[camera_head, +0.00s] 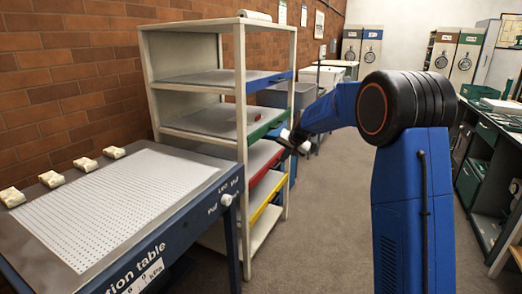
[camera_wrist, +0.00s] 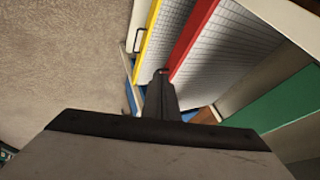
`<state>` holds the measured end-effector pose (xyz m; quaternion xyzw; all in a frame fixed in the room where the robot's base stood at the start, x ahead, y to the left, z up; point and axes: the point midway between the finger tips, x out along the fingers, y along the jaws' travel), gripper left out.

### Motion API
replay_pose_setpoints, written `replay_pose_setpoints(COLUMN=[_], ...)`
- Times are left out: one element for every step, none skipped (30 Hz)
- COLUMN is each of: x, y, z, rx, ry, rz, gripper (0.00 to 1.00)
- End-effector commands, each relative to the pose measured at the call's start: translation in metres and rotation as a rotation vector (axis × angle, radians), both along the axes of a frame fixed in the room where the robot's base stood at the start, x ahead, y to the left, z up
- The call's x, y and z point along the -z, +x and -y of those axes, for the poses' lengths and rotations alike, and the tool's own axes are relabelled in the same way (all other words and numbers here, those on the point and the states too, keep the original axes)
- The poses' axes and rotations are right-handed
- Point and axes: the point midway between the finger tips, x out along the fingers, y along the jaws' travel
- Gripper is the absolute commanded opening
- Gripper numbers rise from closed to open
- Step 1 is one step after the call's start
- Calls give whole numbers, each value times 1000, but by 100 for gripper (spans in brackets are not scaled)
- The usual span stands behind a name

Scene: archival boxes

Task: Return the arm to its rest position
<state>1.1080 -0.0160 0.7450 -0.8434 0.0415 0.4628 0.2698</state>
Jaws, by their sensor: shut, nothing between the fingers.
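My gripper (camera_wrist: 161,73) shows in the wrist view with its dark fingers together and nothing between them. It points toward a shelf rack with a yellow-edged shelf (camera_wrist: 147,42) and a red-edged shelf (camera_wrist: 193,42). In the head view my blue arm (camera_head: 335,108) is bent at a large black joint and reaches left, its end beside the front right of the cream shelf rack (camera_head: 240,95). The fingertips look close to the rack there; I cannot tell whether they touch it.
A suction table (camera_head: 130,205) with several cream weights along its back edge stands at the left. A small red object (camera_head: 256,117) lies on the green-edged shelf. A dark workbench (camera_head: 478,150) with green items stands at the right. The grey floor (camera_head: 325,215) between is clear.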

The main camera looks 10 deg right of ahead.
Motion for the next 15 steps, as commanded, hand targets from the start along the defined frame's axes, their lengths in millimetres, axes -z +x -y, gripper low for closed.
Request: replay_pose_setpoints(x=[-8, -14, -20, -25, -31, -38, -42, -47, -52, -57, -60, -65, -68, -72, -76], y=[-11, -18, -30, -40, -50, -65, -76, -86, -101, -111, -123, -137, -148, -159, -174], z=[1, 1, 1, 2, 2, 3, 4, 4, 5, 6, 6, 7, 8, 9, 10], rx=[-7, -13, -21, -30, -37, -48, -55, -62, -72, -80, -88, -98, -105, -112, -121], ry=[-6, -11, -18, -24, -30, -40, -47, -53, -62, -69, -77, -86, -93, -100, -109], rz=[1, 1, -1, -3, -4, -6, -10, -11, -14, -15, -19, -21, -23, -25, -29], gripper=[0, 0, 0, 0, 0, 0, 0, 0, 0, 0, 0, 0, 0, 0, 0])
